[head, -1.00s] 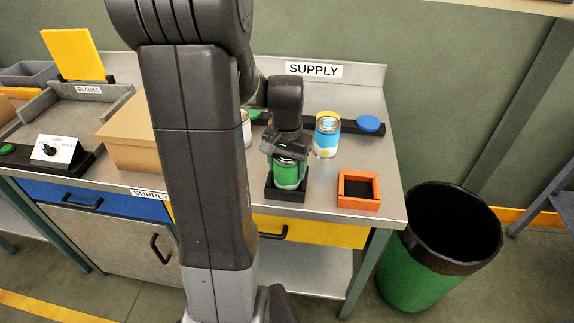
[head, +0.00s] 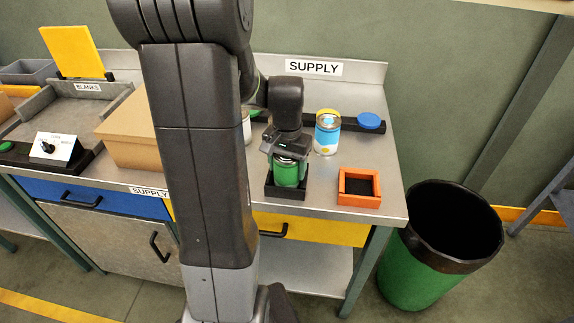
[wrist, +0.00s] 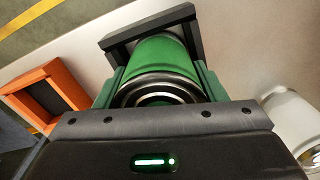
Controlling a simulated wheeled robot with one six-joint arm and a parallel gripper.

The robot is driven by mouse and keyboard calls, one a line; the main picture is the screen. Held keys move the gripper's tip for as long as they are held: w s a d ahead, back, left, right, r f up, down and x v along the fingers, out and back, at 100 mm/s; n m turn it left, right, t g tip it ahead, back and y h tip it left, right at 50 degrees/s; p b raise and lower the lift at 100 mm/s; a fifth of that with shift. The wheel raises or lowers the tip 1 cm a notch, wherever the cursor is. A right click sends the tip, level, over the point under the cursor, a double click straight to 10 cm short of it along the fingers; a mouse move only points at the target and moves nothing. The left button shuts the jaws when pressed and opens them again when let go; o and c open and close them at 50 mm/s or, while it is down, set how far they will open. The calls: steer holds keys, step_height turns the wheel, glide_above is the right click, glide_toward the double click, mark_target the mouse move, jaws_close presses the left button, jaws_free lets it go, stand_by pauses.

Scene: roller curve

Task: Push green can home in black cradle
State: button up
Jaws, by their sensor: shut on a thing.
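The green can (head: 287,172) stands in the black cradle (head: 285,193) on the supply bench. My gripper (head: 286,157) is above it, with its jaws shut on the can's sides near the top. In the wrist view the green can (wrist: 163,68) shows between the two green fingers, its metal end toward me. The black cradle (wrist: 191,27) frames the can's far end in that view. The can looks upright. How deep it sits in the cradle is hard to tell.
An orange square cradle (head: 359,200), empty, is right of the black one. A blue and white can (head: 327,134) stands behind. Another can (head: 246,128) is partly hidden by my arm. A cardboard box (head: 128,138) is at left, a green bin (head: 425,260) off the bench's right end.

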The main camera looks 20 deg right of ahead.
stand_by(0.4)
steer(key=o, duration=1.4)
steer(key=shift+c, duration=0.2)
steer(key=shift+r+p, duration=3.6)
steer(key=shift+r, duration=0.9)
